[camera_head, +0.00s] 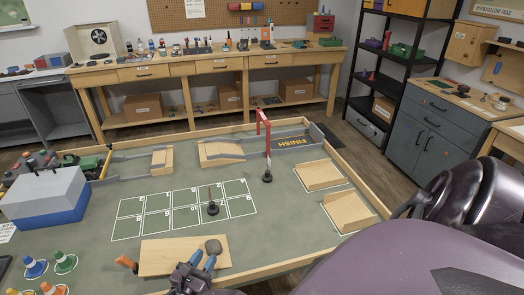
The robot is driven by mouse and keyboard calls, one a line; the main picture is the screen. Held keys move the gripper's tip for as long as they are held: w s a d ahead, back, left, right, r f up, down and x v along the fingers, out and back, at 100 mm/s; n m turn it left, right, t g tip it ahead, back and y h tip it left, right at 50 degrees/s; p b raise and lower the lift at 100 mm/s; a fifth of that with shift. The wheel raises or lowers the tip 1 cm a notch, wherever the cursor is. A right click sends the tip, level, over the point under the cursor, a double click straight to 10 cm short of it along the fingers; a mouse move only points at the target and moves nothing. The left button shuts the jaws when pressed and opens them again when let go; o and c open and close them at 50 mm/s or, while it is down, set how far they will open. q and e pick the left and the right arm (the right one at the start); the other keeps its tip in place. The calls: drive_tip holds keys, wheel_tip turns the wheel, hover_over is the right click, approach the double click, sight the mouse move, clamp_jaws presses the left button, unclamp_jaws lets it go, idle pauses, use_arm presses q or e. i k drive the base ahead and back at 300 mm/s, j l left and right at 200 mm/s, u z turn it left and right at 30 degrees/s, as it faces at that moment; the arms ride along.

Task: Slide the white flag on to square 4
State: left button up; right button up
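A small dark round-based marker with a thin red pole (212,209) stands upright on the numbered grid (172,208), in the near row towards the right. No white flag cloth can be made out on it, and the square numbers are too small to read. My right gripper (203,261) is at the bottom of the view, nearer than the grid. Its two blue fingertips are apart with nothing seen between them. My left gripper is not in view.
A red gate pole (267,140) stands behind the grid's right end. Wooden ramps (348,211) are at right, a blue-white box (45,196) and cones (65,263) at left. Green mat between grid and ramps is clear.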

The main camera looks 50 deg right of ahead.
sight(266, 178)
drive_tip(key=i+l, duration=0.1)
drive_tip(key=l, duration=0.3)
drive_tip(key=i+l, duration=0.1)
drive_tip(key=l, duration=0.3)
drive_tip(key=i+l, duration=0.1)
drive_tip(key=l, duration=0.3)
drive_tip(key=i+l, duration=0.1)
drive_tip(key=l, duration=0.25)
drive_tip(key=i+l, duration=0.1)
drive_tip(key=l, duration=0.3)
